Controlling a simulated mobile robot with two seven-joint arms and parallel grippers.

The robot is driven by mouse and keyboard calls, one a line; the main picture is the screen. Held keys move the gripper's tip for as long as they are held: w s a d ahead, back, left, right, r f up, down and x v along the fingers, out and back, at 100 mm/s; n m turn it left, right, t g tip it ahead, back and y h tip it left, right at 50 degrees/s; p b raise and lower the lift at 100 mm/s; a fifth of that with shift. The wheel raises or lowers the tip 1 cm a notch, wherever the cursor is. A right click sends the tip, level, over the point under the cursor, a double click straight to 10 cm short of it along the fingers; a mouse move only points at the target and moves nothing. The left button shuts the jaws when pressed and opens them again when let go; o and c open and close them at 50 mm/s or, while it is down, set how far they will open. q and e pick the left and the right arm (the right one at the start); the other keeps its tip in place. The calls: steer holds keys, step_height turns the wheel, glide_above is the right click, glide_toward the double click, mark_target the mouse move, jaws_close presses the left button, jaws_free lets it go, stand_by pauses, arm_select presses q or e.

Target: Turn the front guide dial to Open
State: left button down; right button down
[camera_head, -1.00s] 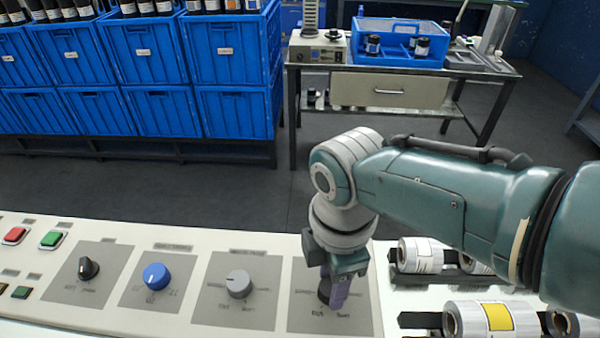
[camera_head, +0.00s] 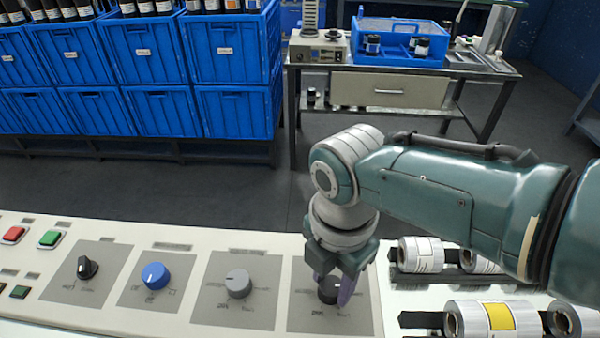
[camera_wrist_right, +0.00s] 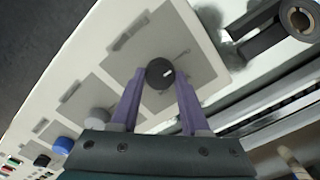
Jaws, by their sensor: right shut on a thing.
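A black dial (camera_head: 327,291) sits on the rightmost grey plate (camera_head: 302,318) of the cream control panel. My right gripper (camera_head: 332,286) reaches down from above and is shut on this dial. In the head view one finger covers the dial's right side. The plate's lettering is too small to read, so I cannot tell which setting the pointer meets. My left gripper is out of view.
To the left on the panel are a grey dial (camera_head: 239,283), a blue dial (camera_head: 155,275), a small black knob (camera_head: 88,267), and green (camera_head: 50,238) and red (camera_head: 13,235) buttons. Film rolls (camera_head: 492,318) lie right of the panel, close to my arm.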

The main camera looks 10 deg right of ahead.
mark_target(332, 285)
steer(key=shift+c, duration=1.9)
jaws_free()
step_height(332, 285, up, 10)
steer(key=p, duration=0.5)
steer(key=shift+f, duration=0.1)
